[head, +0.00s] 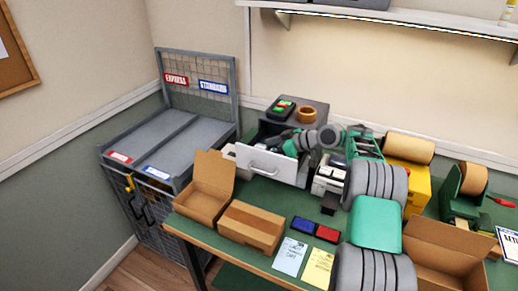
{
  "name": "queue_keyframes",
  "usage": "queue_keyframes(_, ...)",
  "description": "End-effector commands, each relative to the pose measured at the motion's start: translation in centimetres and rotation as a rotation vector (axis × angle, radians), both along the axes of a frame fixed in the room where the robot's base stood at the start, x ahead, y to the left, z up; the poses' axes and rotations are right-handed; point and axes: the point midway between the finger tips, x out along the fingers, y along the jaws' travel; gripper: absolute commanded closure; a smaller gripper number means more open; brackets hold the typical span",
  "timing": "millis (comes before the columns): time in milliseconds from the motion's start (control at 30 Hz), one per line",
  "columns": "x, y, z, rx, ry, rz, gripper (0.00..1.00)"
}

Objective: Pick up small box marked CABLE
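No box can be read as CABLE in the head view; print on the small items is too small to make out. Several small white boxes (332,176) stand together right of the open drawer, partly hidden by my arm. The grey drawer unit (318,113) has its white-fronted drawer (270,166) pulled out. My gripper (290,147) is over the right part of the drawer opening, at the end of my grey and green arm. Its fingers are small and partly hidden, so I cannot tell whether it is open or what it touches.
An open carton (205,198) and a closed carton (250,226) lie at the table's left. Blue and red pads (315,229) and two paper sheets (290,256) lie in front. Another open carton (440,262) is at right. A sorting rack (150,140) stands left of the table.

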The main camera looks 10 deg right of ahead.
Motion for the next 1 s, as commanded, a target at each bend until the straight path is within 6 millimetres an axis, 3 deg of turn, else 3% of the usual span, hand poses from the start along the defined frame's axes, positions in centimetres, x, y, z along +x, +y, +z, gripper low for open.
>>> queue_keyframes(100, 0.85, 1.23, -0.58, 0.002, 0.002, 0.001, 0.24)
queue_keyframes(367, 1.01, 1.37, -0.93, 0.001, 0.001, 0.000, 0.26)
queue_keyframes(1000, 1.02, 1.37, -0.84, 0.000, 0.000, -0.001, 0.76)
